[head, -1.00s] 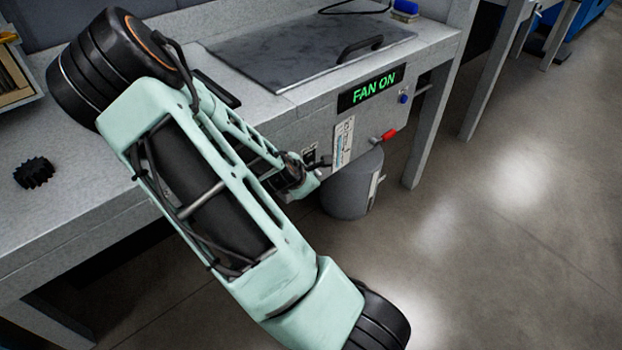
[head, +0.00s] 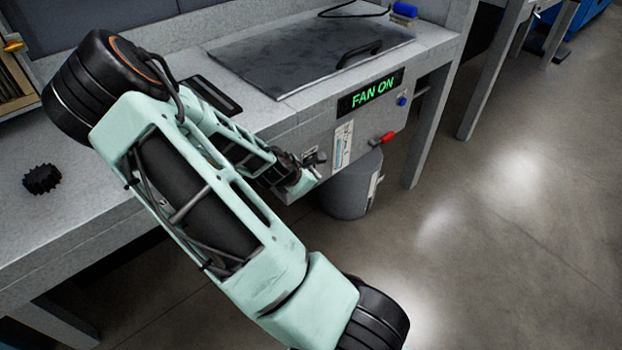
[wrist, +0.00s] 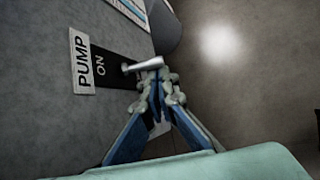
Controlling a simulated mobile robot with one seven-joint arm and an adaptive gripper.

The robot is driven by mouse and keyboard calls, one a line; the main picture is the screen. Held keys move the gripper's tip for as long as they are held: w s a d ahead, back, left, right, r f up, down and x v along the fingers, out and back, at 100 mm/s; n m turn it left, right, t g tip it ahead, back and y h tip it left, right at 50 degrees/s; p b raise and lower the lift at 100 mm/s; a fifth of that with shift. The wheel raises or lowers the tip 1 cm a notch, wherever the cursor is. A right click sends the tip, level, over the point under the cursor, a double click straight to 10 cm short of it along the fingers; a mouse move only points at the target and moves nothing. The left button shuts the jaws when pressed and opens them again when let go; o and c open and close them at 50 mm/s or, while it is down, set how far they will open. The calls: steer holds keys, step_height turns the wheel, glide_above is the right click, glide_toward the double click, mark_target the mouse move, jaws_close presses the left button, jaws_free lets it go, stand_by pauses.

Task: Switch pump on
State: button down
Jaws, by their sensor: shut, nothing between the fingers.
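The pump switch (wrist: 142,65) is a pale metal lever on a black plate, set in the grey front panel of the bench in the wrist view. A white label (wrist: 82,60) reading PUMP sits to its left, and ON is printed on the plate. My gripper (wrist: 157,78) is shut and empty. Its fingertips are at the lever's outer end and overlap it; I cannot tell whether they touch. In the head view my wrist is at the panel's lower left and hides part of the switch area. I cannot tell the switch's state.
A FAN ON display (head: 372,92) glows green on the panel. A red handle (head: 383,138) and a blue knob (head: 402,100) stick out to its right. A grey bin (head: 350,190) stands beneath. A black gear (head: 42,179) lies on the bench. Floor at right is clear.

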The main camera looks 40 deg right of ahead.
mark_target(316, 173)
steer(key=shift+r+p, duration=0.45)
steer(key=shift+p, duration=0.55)
steer(key=shift+r+p, duration=0.35)
steer(key=shift+p, duration=0.6)
steer(key=shift+r, duration=0.1)
steer(key=shift+d+r+p, duration=0.1)
steer(key=shift+r+p, duration=0.6)
steer(key=shift+r, duration=0.05)
steer(key=shift+r, duration=0.15)
steer(key=v, duration=1.1)
steer(key=shift+a, duration=0.5)
steer(key=shift+s+r, duration=0.1)
